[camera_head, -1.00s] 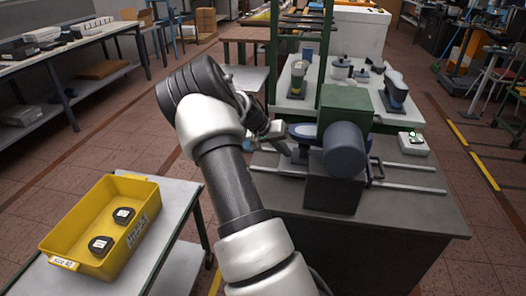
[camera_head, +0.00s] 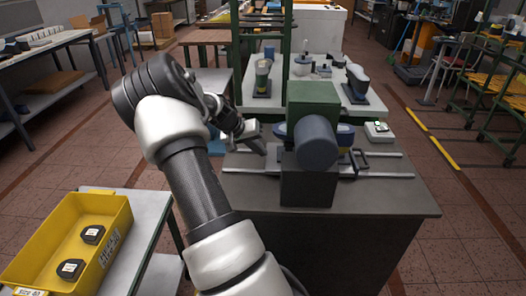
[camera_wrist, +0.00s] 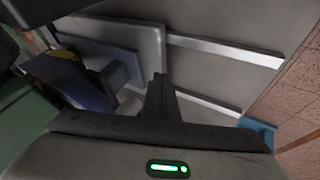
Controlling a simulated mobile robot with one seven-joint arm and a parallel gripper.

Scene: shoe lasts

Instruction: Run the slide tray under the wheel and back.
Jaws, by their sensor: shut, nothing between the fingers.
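The bench machine has a green housing (camera_head: 312,100) and a rounded dark grey wheel part (camera_head: 316,142) at its front. Two metal rails (camera_head: 388,175) run left and right beneath it. A black handle (camera_head: 360,158) stands at the slide's right side. A blue shoe last (camera_head: 345,134) shows on both sides of the wheel part, its middle hidden. In the wrist view the slide tray (camera_wrist: 150,42) is a grey plate with the dark blue last (camera_wrist: 82,85) over it. My gripper (camera_head: 256,140) is shut and empty at the tray's left end; I cannot tell if it touches.
A yellow bin (camera_head: 120,215) with two dark pieces stands on the cart at the lower left. Behind the machine, a bench (camera_head: 290,98) holds upright lasts. The rails' right end is clear.

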